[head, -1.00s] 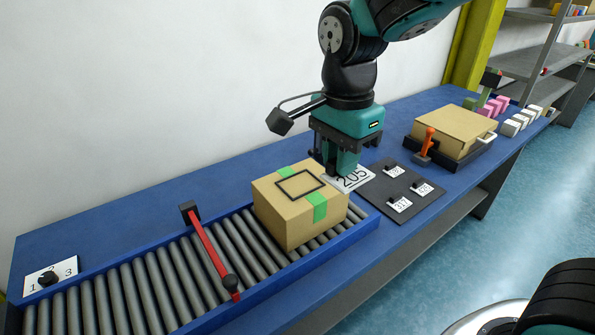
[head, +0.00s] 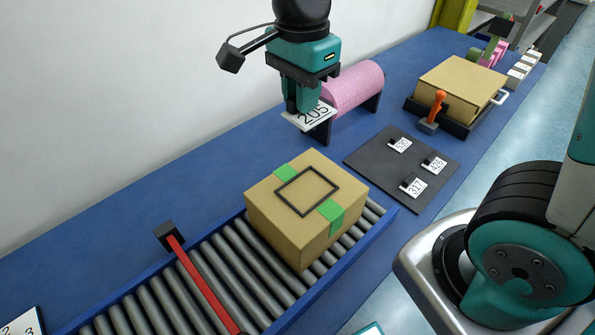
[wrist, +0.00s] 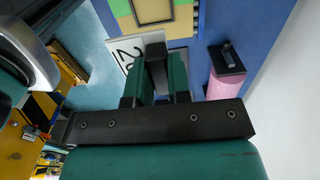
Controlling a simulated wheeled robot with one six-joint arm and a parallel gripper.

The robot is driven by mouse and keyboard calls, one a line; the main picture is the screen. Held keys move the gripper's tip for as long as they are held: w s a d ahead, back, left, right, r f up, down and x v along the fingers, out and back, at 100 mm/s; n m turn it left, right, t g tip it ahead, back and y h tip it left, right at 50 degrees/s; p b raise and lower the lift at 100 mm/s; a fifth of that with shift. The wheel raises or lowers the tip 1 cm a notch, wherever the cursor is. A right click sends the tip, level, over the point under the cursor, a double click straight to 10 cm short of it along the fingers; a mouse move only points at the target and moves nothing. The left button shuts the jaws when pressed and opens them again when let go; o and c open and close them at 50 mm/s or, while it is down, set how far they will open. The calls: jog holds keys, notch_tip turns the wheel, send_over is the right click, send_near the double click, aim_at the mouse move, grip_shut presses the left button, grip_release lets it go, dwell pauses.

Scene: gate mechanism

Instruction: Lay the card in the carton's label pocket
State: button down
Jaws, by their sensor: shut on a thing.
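My gripper (head: 303,106) is shut on the white card marked 205 (head: 318,116), which it holds roughly flat, raised behind the carton. The card also shows beyond my fingers in the wrist view (wrist: 124,48). The cardboard carton (head: 272,218) sits on the roller conveyor with green tape at two sides. The label pocket, a dark rectangular frame (head: 335,188), lies on its top face and is empty.
A dark board (head: 365,160) with cards 317, 426 and another on small blocks lies right of the carton. A pink roll (head: 355,88) stands behind the card. A red bar (head: 200,282) crosses the conveyor (head: 235,262) left of the carton. A tray with a box (head: 460,85) and orange lever (head: 436,105) is farther back.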

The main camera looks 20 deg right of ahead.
aim_at(301, 185)
notch_tip(301, 185, down, 19)
jog(key=shift+r+p, duration=0.2)
jog(key=shift+p, duration=0.85)
jog(key=shift+s+f, duration=0.1)
jog(key=shift+f, duration=0.05)
jog(key=c, duration=1.1)
grip_release()
jog(key=shift+o, duration=0.2)
